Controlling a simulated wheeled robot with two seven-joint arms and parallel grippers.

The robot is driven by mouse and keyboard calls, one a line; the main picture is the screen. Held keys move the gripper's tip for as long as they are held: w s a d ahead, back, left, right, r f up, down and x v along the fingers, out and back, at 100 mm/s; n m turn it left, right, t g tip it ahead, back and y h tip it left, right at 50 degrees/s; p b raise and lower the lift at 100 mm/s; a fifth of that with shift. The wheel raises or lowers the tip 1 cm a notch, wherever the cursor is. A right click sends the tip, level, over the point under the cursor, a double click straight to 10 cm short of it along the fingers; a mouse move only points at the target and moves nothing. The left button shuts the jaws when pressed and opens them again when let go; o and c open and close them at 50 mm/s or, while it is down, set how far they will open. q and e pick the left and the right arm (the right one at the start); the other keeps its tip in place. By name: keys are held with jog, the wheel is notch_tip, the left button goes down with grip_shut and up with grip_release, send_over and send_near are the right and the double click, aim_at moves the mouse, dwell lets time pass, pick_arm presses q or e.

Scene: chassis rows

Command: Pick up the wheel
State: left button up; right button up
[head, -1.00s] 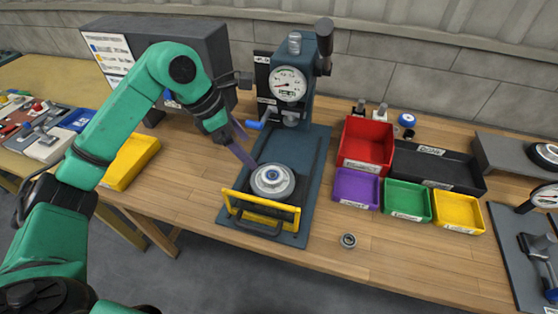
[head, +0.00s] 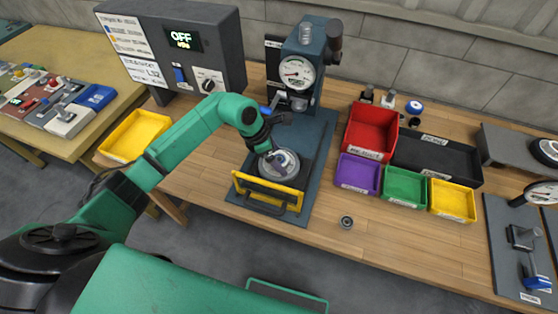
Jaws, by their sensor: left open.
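The wheel (head: 291,171), a round silver disc with a hub, lies flat in the fixture on the blue base plate (head: 318,157) of the press, behind a yellow guard frame (head: 268,190). My left gripper (head: 279,158) is open and points down right over the wheel's middle. It hides part of the hub and the wheel's far side. I cannot tell whether the fingers touch it. My right gripper is not in view.
The press (head: 302,68) with its dial stands just behind the wheel. Red (head: 371,131), purple (head: 358,174), green (head: 404,187) and yellow (head: 452,201) bins stand to the right. A small bearing (head: 347,222) lies near the front edge. A control box (head: 180,45) stands back left.

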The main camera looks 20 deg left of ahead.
pick_arm(q)
jog(key=c, duration=0.3)
jog(key=shift+w, duration=0.1)
grip_shut()
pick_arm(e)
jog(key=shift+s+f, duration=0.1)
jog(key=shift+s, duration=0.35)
pick_arm(q)
notch_tip(320, 180, up, 20)
jog(key=b, duration=0.4)
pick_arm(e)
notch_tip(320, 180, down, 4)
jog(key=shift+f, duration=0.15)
